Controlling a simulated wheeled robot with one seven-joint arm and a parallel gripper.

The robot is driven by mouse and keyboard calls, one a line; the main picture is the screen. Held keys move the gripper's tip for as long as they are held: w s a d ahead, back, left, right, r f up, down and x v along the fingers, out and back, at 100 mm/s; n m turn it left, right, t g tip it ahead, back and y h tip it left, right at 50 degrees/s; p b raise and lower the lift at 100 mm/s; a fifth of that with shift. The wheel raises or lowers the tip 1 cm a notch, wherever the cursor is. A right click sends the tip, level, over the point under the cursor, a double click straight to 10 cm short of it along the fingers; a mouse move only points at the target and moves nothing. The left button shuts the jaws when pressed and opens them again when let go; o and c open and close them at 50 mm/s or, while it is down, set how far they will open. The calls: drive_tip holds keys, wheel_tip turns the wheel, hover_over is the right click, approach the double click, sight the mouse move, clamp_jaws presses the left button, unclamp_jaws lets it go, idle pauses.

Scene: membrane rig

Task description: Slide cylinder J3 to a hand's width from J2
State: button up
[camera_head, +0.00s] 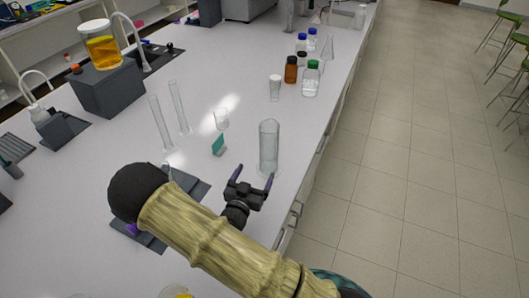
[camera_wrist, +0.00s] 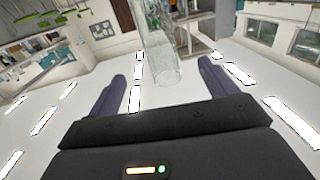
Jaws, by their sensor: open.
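A wide clear glass cylinder (camera_head: 268,147) stands upright on the white bench near its right edge. Two slimmer clear cylinders, one on the left (camera_head: 160,122) and one a little farther back (camera_head: 179,108), stand close together to its left. I can read no J2 or J3 label on any of them. My gripper (camera_head: 255,175) is open and empty, low over the bench just in front of the wide cylinder. In the wrist view a clear cylinder (camera_wrist: 161,62) shows ahead, roughly between the two purple fingers; I cannot tell whether they touch it.
Behind are a clear cup (camera_head: 275,88), a brown bottle (camera_head: 291,70) and a green-capped bottle (camera_head: 311,79). The bench's right edge runs close by the wide cylinder.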

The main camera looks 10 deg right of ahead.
sight(270, 142)
drive_tip(key=p+x, duration=0.5)
drive_tip(key=x, duration=1.1)
drive_tip(key=shift+s, duration=0.1)
drive_tip(key=c, duration=1.3)
drive_tip(key=shift+a, duration=0.1)
